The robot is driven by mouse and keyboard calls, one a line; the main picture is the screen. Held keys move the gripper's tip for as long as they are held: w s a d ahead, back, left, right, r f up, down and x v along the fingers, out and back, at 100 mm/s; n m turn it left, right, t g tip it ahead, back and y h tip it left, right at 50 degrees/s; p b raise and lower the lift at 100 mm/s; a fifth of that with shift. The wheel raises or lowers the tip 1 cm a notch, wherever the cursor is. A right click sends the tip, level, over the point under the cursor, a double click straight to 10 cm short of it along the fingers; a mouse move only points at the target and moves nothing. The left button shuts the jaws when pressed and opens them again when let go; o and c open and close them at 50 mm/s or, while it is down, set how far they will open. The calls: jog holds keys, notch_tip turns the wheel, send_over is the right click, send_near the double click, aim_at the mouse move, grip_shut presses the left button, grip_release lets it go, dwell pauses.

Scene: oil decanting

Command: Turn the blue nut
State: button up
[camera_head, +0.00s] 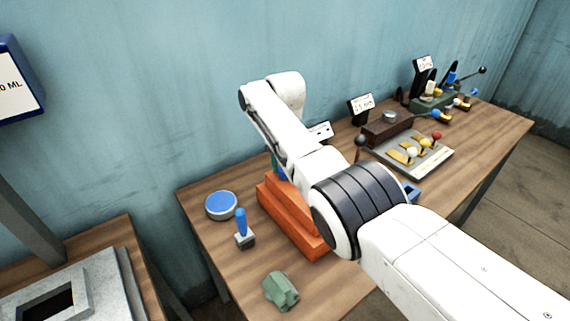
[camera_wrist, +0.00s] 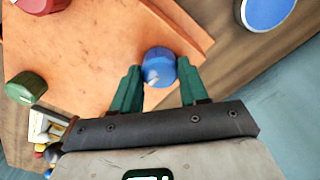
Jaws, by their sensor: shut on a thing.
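The blue nut (camera_wrist: 158,66) shows in the wrist view as a short blue cylinder with a pale mark, on the orange block (camera_wrist: 95,60). My gripper (camera_wrist: 160,77) has one green finger on each side of the nut and is shut on it. In the head view the orange block (camera_head: 290,222) stands on the wooden table, and my white arm reaches over it. My gripper and the nut are mostly hidden behind my arm there.
A green knob (camera_wrist: 26,88) and a red knob (camera_wrist: 42,4) are nearby in the wrist view. In the head view a round blue-topped thing (camera_head: 221,205), a blue-handled lever (camera_head: 242,228) and a green block (camera_head: 281,291) stand on the table. Panels with levers (camera_head: 412,153) stand farther right.

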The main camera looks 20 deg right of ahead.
jog(key=shift+r+m, duration=0.15)
jog(key=shift+m, duration=2.05)
jog(key=shift+w, duration=0.1)
jog(key=o, duration=1.1)
jog(key=shift+c, duration=0.2)
notch_tip(320, 180, up, 11)
jog(key=b, duration=0.1)
jog(key=shift+f, duration=0.2)
jog(key=shift+r, duration=0.1)
